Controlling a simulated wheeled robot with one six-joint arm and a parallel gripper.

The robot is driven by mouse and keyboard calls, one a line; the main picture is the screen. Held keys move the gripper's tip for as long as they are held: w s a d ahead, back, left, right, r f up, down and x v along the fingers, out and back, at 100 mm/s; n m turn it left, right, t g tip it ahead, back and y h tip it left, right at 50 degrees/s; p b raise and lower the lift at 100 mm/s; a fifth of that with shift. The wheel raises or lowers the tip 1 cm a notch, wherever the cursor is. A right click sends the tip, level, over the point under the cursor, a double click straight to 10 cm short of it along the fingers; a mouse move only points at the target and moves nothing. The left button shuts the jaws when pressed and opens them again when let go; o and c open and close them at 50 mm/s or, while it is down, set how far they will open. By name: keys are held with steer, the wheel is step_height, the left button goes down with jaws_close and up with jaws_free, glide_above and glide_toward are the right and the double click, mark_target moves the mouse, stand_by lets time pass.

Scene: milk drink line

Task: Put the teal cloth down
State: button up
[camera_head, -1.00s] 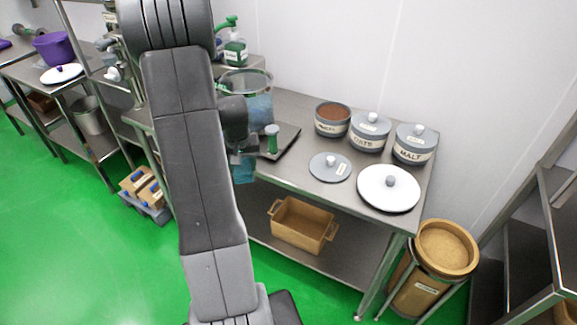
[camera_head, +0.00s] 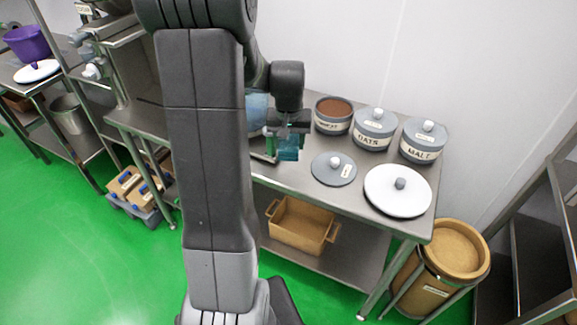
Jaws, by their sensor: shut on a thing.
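My gripper (camera_head: 288,126) is shut on the teal cloth (camera_head: 289,149), which hangs below the fingers. The cloth is over the left part of the steel table (camera_head: 285,177), left of the grey lid. I cannot tell whether its lower end touches the table top. My arm hides much of the table's left end.
A grey lid (camera_head: 347,176) and a white lid (camera_head: 412,203) lie on the table. Behind them stand a tub of brown powder (camera_head: 334,127), an OATS tub (camera_head: 375,142) and a MALT tub (camera_head: 423,153). A blue container (camera_head: 257,110) is partly hidden behind my arm.

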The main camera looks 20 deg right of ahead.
mark_target(289, 173)
step_height(289, 173, down, 10)
steer(key=shift+f, duration=0.1)
stand_by(0.4)
steer(key=shift+f, duration=0.15)
steer(key=o, duration=0.9)
steer(key=shift+o, duration=0.2)
steer(key=shift+r, duration=0.2)
steer(key=r, duration=0.4)
steer(key=s+r, duration=0.1)
steer(key=r, duration=0.3)
steer(key=a+r, duration=0.1)
steer(key=r, duration=0.3)
steer(key=shift+s, duration=0.3)
steer(key=shift+d+f, duration=0.1)
steer(key=shift+f, duration=0.1)
